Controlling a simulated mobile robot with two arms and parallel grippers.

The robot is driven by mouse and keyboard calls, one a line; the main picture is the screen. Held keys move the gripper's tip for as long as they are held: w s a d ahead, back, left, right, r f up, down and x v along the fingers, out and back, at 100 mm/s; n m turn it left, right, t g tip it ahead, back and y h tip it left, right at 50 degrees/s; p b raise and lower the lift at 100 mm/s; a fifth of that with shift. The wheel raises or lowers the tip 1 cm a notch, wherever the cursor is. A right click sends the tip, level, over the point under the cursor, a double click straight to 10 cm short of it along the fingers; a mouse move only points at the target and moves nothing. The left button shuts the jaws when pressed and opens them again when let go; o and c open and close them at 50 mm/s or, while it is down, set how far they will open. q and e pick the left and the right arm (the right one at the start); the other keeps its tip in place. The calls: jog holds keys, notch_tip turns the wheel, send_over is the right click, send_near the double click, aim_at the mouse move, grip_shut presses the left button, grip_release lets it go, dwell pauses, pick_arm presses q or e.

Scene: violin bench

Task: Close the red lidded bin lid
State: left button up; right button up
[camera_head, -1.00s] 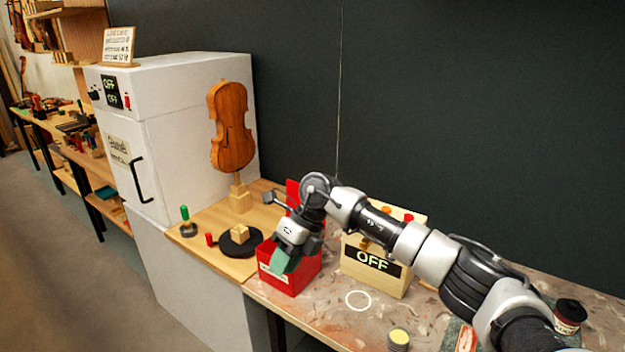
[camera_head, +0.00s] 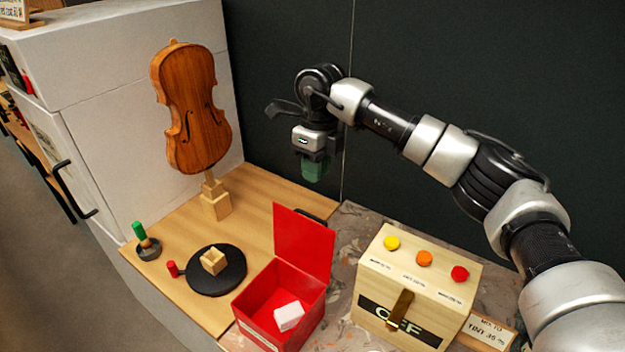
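The red bin (camera_head: 254,309) stands open at the bottom centre, on the bench. Its red lid (camera_head: 304,243) stands up, tilted, at the bin's back edge. A white block (camera_head: 288,316) lies inside the bin. My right gripper (camera_head: 314,170) hangs pointing down, above and behind the lid in the picture, apart from it. A dark green piece shows at its fingertips; I cannot tell whether it is part of the fingers or something held. My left gripper is not in view.
A wooden box (camera_head: 408,290) with coloured buttons and an OFF label stands right of the bin. A black turntable (camera_head: 228,277) with a small wooden block is at left. A violin body (camera_head: 190,110) stands behind, beside a white cabinet (camera_head: 105,100).

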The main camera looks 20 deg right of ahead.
aim_at(311, 215)
jog(key=f, duration=0.1)
jog(key=s+f+p, duration=0.1)
jog(key=a+f, duration=0.1)
jog(key=shift+s+f+p, duration=0.15)
jog(key=shift+s+p, duration=0.15)
jog(key=shift+p, duration=0.05)
jog(key=f+p, duration=0.1)
jog(key=f, duration=0.2)
jog(key=shift+w+f, duration=0.2)
notch_tip(311, 215, down, 2)
jog(key=shift+w+a+f, duration=0.1)
jog(key=shift+f+p, duration=0.3)
jog(key=shift+f, duration=0.2)
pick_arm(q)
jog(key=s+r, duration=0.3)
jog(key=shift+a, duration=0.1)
pick_arm(e)
grip_shut()
